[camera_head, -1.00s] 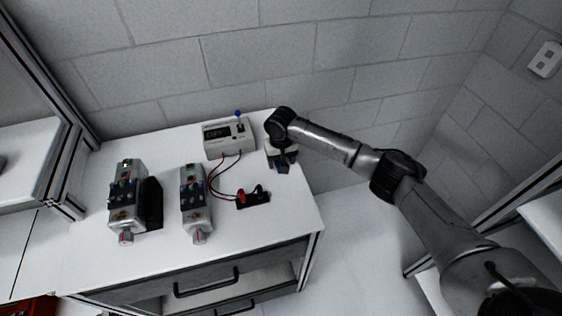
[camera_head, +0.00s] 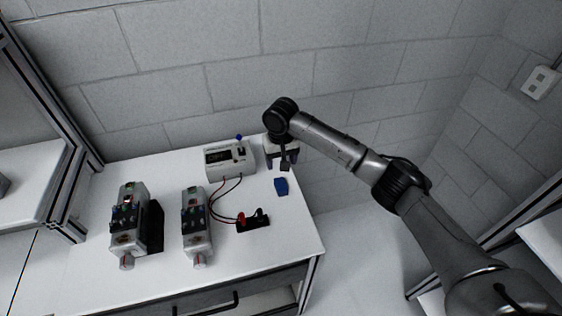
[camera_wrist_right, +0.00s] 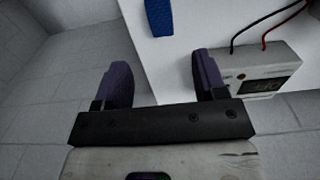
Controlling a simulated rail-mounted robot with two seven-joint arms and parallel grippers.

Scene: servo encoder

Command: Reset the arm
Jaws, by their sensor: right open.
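My right arm comes in from the right in the head view, and its gripper (camera_head: 286,163) hangs over the back right part of the white table (camera_head: 150,285). In the wrist view the right gripper (camera_wrist_right: 160,82) is open, with its two dark fingers apart and nothing between them. A small blue block (camera_head: 281,186) lies on the table just in front of the gripper. The block also shows at the top of the wrist view (camera_wrist_right: 159,16), beyond the fingertips and apart from them. My left gripper is in no view.
A grey meter box (camera_head: 229,160) stands left of the gripper; red and black wires run to a dark terminal block (camera_head: 253,221). Two grey servo-like units (camera_head: 127,225) (camera_head: 196,226) stand further left. A brick wall (camera_head: 180,80) is behind the table. The front right tabletop is clear.

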